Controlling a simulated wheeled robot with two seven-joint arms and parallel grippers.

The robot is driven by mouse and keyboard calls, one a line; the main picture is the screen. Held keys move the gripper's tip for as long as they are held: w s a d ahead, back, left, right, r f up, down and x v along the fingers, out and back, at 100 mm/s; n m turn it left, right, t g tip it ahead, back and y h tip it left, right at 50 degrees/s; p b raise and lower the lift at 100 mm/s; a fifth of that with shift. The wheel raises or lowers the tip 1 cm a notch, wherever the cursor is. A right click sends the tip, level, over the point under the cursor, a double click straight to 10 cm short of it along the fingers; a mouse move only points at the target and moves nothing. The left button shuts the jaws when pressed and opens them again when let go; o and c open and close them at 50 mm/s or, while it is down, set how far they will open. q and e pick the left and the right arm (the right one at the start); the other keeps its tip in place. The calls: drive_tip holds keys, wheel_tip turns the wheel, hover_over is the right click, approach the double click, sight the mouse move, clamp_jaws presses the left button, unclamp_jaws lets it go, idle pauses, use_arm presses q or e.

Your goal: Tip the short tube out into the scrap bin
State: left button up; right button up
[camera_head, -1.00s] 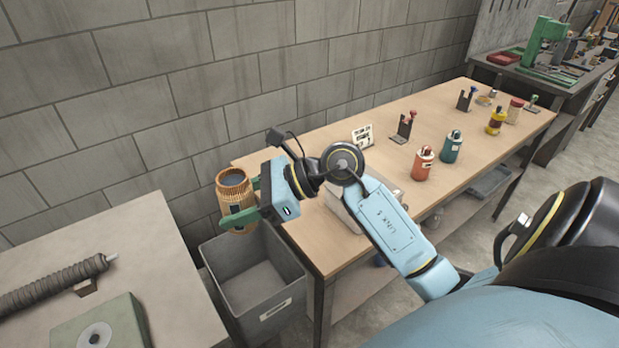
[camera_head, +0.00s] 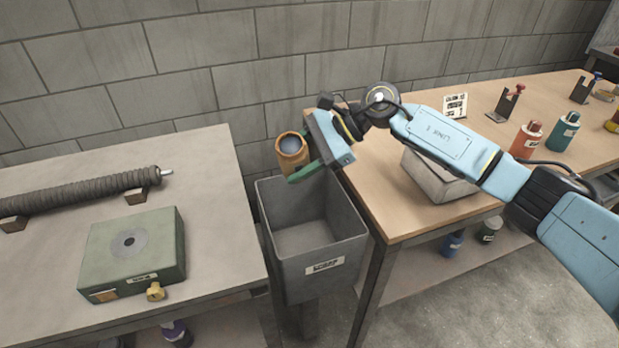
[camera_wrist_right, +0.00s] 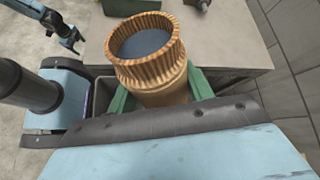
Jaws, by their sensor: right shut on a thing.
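My right gripper (camera_head: 308,160), with green fingers, is shut on a short, ribbed brown tube (camera_head: 293,163). In the head view the tube is above the back left of the grey scrap bin (camera_head: 322,266), clear of its rim. Its open mouth faces mostly upward, with a slight lean. The right wrist view shows the tube (camera_wrist_right: 165,85) between the fingers, with a blue-grey round surface inside its ribbed rim; I cannot tell what that is. The bin looks empty. What looks like my left gripper (camera_wrist_right: 72,42) is small in the wrist view; its jaws are unclear.
A left table (camera_head: 215,215) holds a long ribbed roll (camera_head: 85,190) and a green box (camera_head: 135,252). A right wooden table (camera_head: 420,222) holds a pale box (camera_head: 435,178) and bottles. The bin stands between them, before a block wall (camera_head: 230,60).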

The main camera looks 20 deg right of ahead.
use_arm(q)
drive_tip(key=w+d+r+b, duration=0.2)
drive_tip(key=r+b, duration=0.1)
drive_tip(key=r, duration=0.3)
drive_tip(key=w+d+r+t+b, duration=0.1)
drive_tip(key=w+d+r+b, duration=0.1)
drive_tip(key=r, duration=0.4)
drive_tip(key=w+d+r+h+b, duration=0.1)
drive_tip(key=w+d+r+b, duration=0.1)
drive_tip(key=r+b, duration=0.2)
drive_tip(key=shift+d+r+t+b, duration=0.3)
drive_tip(key=shift+d+r+b, duration=0.1)
drive_tip(key=shift+r, duration=1.2)
use_arm(e)
drive_tip(key=w+d+f+n+t+h, duration=0.4)
drive_tip(key=w+d+n+t, duration=0.1)
drive_tip(key=n+t, duration=0.4)
drive_tip(key=shift+w+f+t, duration=0.2)
drive_tip(key=shift+t, duration=1)
